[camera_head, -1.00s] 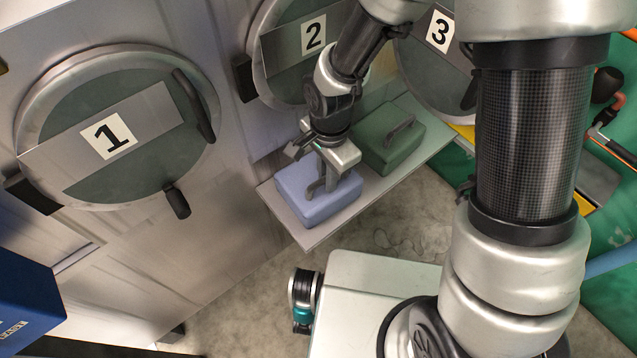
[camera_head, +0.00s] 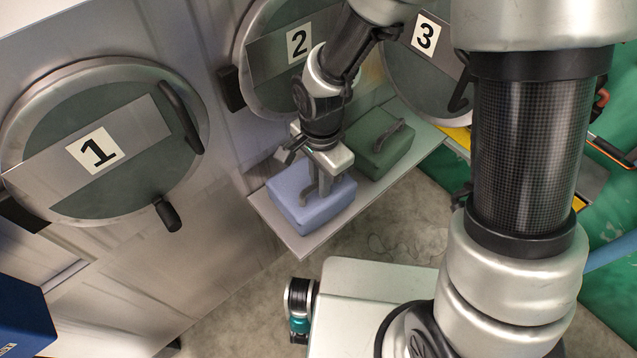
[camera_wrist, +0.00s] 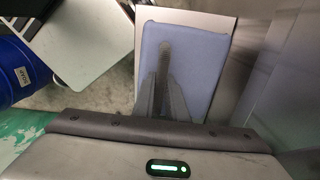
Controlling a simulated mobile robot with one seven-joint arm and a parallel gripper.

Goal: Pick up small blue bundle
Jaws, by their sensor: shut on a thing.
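The small blue bundle (camera_head: 334,204) is a pale blue rounded block with a grey handle on top, at the near end of a grey shelf (camera_head: 285,238). My gripper (camera_head: 319,190) points down over the bundle and is shut on it at its handle. Whether the bundle rests on the shelf or is slightly raised, I cannot tell.
A green bundle (camera_head: 375,155) with a handle sits farther along the shelf. Round drum doors 1 (camera_head: 75,190), 2 (camera_head: 258,88) and 3 (camera_head: 398,75) line the wall behind. Grey floor (camera_head: 405,235) lies open before the shelf. A blue barrel (camera_wrist: 18,70) shows in the wrist view.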

